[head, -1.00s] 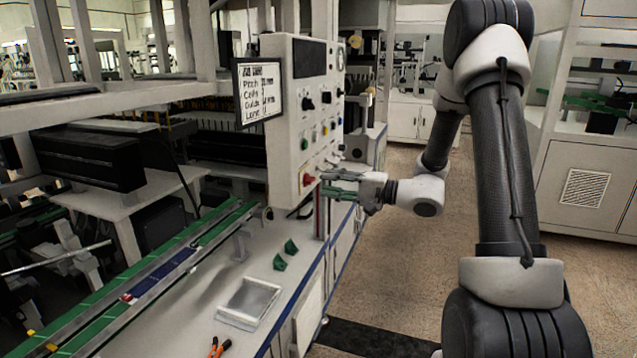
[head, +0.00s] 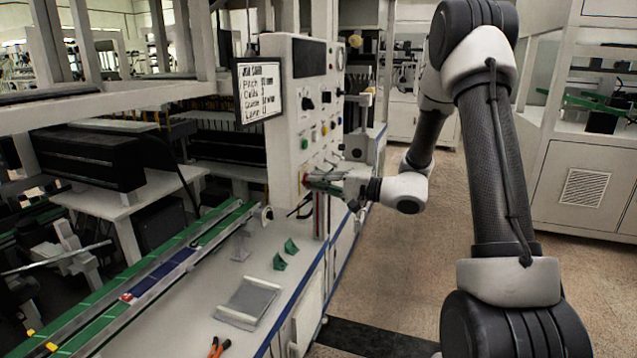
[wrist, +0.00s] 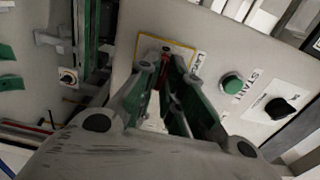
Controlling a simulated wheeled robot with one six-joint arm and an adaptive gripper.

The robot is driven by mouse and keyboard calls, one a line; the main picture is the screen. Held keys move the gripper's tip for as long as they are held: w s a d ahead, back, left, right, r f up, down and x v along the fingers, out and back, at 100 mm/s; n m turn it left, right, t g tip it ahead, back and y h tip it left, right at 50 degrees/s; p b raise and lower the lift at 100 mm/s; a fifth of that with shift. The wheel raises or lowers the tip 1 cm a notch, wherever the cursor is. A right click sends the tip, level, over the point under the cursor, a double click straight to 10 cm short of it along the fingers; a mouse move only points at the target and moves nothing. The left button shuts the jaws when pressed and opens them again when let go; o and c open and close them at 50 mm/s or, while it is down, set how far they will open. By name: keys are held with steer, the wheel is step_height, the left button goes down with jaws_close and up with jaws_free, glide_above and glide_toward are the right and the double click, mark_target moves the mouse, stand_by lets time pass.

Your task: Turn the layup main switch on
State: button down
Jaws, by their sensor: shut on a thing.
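The control panel (head: 284,150) is a pale upright box with knobs and coloured buttons. The main switch (wrist: 166,51) is a small red knob low on it, on a plate with a yellow border (wrist: 181,45); part of a label shows beside the plate. My gripper (head: 313,183) is level with the panel's lower part, reaching in from the right. In the wrist view, the green-padded fingers of my gripper (wrist: 168,70) are shut on the red knob. The fingers hide most of the knob, so its turned position is not clear.
A green button (wrist: 232,83) marked START and a black knob (wrist: 281,107) sit right of the fingers. A screen (head: 259,90) juts from the panel's left. A tray (head: 236,318) and green brackets (head: 280,262) lie on the bench below. The aisle floor (head: 400,275) is clear.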

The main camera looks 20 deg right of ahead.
steer(key=shift+m, duration=9)
steer(key=c, duration=1.5)
jaws_free()
steer(key=shift+c, duration=0.2)
steer(key=shift+d, duration=0.1)
